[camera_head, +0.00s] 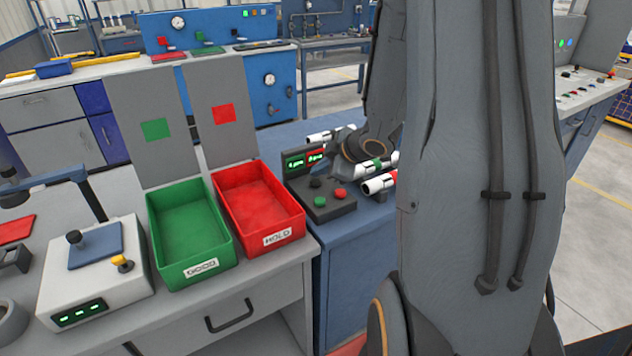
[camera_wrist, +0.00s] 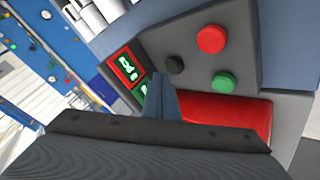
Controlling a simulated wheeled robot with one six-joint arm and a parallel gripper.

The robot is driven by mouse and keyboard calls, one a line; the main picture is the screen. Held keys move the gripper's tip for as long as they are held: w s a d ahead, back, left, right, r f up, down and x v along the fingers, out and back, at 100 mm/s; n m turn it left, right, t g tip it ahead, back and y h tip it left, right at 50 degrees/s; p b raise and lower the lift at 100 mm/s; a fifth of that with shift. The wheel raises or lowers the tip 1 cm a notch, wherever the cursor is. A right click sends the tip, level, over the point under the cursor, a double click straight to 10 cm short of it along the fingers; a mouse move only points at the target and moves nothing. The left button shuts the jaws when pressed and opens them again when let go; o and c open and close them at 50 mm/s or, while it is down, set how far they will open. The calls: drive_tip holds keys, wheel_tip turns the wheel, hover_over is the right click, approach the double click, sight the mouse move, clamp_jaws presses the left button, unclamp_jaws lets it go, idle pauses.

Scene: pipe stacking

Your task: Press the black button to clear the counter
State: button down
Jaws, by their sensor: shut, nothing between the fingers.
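The black button (camera_head: 315,183) is on a dark control box (camera_head: 329,211), with a green button (camera_head: 320,202) and a red button (camera_head: 341,194) near it. In the wrist view the black button (camera_wrist: 175,64) sits left of the red button (camera_wrist: 211,39) and green button (camera_wrist: 223,83). The counter display (camera_head: 305,159) shows one green and one red readout on the box; it also shows in the wrist view (camera_wrist: 128,72). My gripper (camera_wrist: 164,82) is shut and empty, its fingertips apart from the black button in the picture. In the head view my arm partly hides the box's surroundings.
A green bin (camera_head: 187,226) marked GOOD and a red bin (camera_head: 259,207) marked HOLD stand left of the box. White pipes (camera_head: 380,183) with coloured bands lie to its right. A white device (camera_head: 95,270) with a lever stands at the far left.

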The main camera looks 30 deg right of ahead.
sight(319, 183)
drive_tip(key=shift+f, duration=0.4)
drive_tip(key=shift+f+b, duration=0.35)
drive_tip(key=shift+f, duration=0.1)
idle(0.7)
drive_tip(key=shift+r, duration=0.15)
drive_tip(key=shift+r+p, duration=0.8)
drive_tip(key=shift+p, duration=0.2)
wheel_tip(319, 183, up, 5)
drive_tip(key=p, duration=0.5)
idle(0.6)
